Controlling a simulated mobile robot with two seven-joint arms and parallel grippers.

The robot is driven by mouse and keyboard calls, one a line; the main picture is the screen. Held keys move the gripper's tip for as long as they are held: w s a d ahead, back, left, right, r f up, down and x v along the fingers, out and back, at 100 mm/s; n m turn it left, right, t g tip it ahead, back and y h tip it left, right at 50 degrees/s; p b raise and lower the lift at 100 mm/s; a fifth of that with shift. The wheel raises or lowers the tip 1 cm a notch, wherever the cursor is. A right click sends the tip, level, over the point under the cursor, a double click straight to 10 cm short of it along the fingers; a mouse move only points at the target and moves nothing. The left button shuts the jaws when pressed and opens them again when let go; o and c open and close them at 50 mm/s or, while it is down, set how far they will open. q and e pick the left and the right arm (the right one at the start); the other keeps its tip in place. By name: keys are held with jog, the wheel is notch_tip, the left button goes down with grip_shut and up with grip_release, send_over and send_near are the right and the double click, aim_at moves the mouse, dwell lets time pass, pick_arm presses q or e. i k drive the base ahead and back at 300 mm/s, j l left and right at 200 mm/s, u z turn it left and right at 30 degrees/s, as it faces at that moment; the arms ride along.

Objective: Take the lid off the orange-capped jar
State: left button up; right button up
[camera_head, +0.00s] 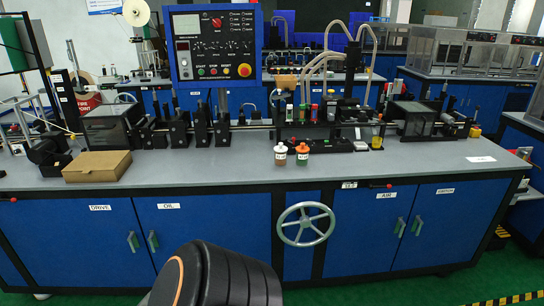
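The orange-capped jar (302,155) stands upright on the grey bench top near the front of the machine. Its orange lid sits on top, and it has a white label and a dark greenish body. A second small jar (281,155) with a white label and a brownish body stands just left of it, a small gap apart. A black, ribbed part of my own body with an orange stripe shows at the bottom. Neither of my grippers is in view.
The machine (200,128) runs along the bench (230,168) behind the jars. A cardboard box (97,166) lies at the left. The bench top in front of and left of the jars is clear. A handwheel (305,224) is on the bench front below them.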

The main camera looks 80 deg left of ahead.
aim_at(301, 148)
jog(key=u, duration=2.45)
jog(key=i+l+u, duration=0.15)
jog(key=l+u, duration=0.15)
jog(key=u, duration=0.15)
jog(key=i+l+u, duration=0.15)
jog(key=l+u, duration=0.25)
jog(key=i+l+u, duration=0.15)
jog(key=l, duration=0.4)
jog(key=l+u, duration=0.15)
jog(key=l, duration=0.45)
jog(key=i+l+u, duration=0.15)
jog(key=l, duration=0.45)
